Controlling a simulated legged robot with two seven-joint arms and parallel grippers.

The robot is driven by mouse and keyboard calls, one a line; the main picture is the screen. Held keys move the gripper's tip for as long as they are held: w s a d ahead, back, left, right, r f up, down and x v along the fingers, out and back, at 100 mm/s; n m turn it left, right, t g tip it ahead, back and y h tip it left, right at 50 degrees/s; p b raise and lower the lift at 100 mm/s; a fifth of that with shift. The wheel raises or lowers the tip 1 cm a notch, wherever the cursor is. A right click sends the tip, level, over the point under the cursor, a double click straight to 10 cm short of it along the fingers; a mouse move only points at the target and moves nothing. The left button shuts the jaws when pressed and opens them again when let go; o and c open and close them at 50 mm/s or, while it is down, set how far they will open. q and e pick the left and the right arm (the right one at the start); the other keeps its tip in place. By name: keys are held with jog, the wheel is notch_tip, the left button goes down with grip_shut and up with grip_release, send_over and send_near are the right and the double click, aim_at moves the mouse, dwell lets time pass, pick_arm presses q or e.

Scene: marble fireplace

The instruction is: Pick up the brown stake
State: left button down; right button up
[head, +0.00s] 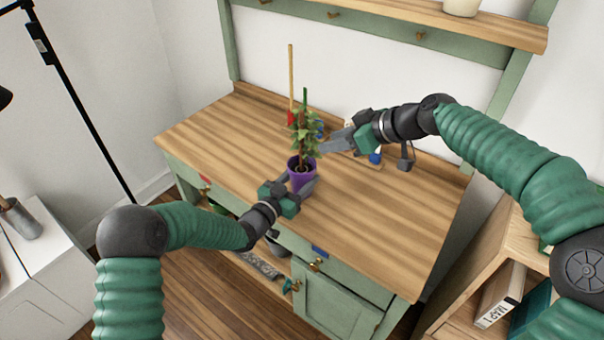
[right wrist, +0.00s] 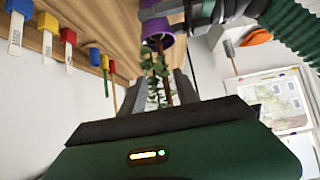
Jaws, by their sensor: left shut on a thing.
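A leafy plant (head: 305,131) stands upright in a purple pot (head: 299,171) on the wooden worktop. My left gripper (head: 302,184) is shut on the pot, low on its near side. My right gripper (head: 328,146) is beside the plant, on its right. In the right wrist view its fingers (right wrist: 160,95) are apart, with the plant between or just beyond them. A thin brown stake or stem (right wrist: 166,88) runs up among the leaves, partly hidden by them; I cannot tell which it is. A taller tan stick (head: 291,75) with a red base stands behind the plant.
A green stick (head: 305,96) rises behind the plant. A green rack with a wooden shelf (head: 440,22) stands behind. The worktop's right half (head: 400,220) is clear.

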jog(key=w+a+r+m+t, duration=0.2)
jog(key=w+r+t, duration=0.35)
jog(key=w, duration=0.45)
jog(key=a+r+m+t+h, duration=0.1)
jog(key=a+m+t+h, duration=0.15)
jog(key=a, duration=0.25)
jog(key=m+t+h, duration=0.3)
jog(key=m+h, duration=0.6)
jog(key=h, duration=0.1)
send_near(301, 127)
jog(key=x, duration=0.9)
jog(key=shift+w, duration=0.1)
grip_shut()
